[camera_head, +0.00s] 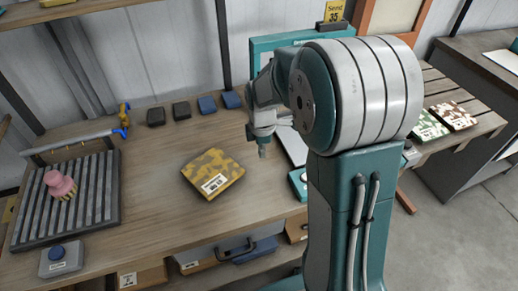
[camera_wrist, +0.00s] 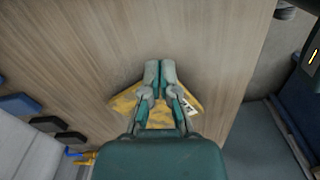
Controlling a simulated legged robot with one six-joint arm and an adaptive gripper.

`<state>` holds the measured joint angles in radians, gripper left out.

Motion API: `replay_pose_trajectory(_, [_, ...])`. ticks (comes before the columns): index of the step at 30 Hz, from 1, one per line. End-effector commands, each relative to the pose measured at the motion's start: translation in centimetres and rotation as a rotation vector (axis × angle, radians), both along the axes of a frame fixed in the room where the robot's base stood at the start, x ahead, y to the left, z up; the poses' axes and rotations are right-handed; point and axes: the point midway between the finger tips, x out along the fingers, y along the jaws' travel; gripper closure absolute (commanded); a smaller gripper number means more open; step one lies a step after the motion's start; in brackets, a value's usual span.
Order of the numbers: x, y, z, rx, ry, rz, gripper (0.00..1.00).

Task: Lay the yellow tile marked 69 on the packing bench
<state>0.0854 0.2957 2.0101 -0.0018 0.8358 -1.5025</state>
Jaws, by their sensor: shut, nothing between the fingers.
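A yellow tile with brown patches (camera_head: 210,168) lies flat on the wooden worktop (camera_head: 145,210). It has a white label whose number is too small to read surely. It also shows in the wrist view (camera_wrist: 125,102), partly hidden behind my gripper. My gripper (camera_head: 263,152) points down over the worktop, right of the tile and apart from it in the head view. Its fingers (camera_wrist: 160,66) are shut and empty. A slatted bench (camera_head: 482,118) stands at the right with a green tile (camera_head: 428,125) and a brown-and-white tile (camera_head: 454,115). No sign names the packing bench.
A ribbed tray (camera_head: 105,205) with a pink-topped object (camera_head: 60,184) is at the left. Several dark blocks (camera_head: 181,110) line the back. A yellow sign (camera_head: 334,11) reads "Send 35". My arm hides the space between the benches.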

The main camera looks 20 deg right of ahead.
Motion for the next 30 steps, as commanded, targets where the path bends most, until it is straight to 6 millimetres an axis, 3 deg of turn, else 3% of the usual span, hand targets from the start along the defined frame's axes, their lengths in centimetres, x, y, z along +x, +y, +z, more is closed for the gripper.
replay_pose_trajectory(11, [-0.1, -0.2, -7.3, 0.002, 0.005, -0.002, 1.0])
replay_pose_trajectory(18, [0.5, 3.2, -7.1, 0.001, -0.001, 0.001, 1.0])
replay_pose_trajectory(30, [0.6, 3.8, -7.1, 0.002, 0.0, -0.003, 1.0])
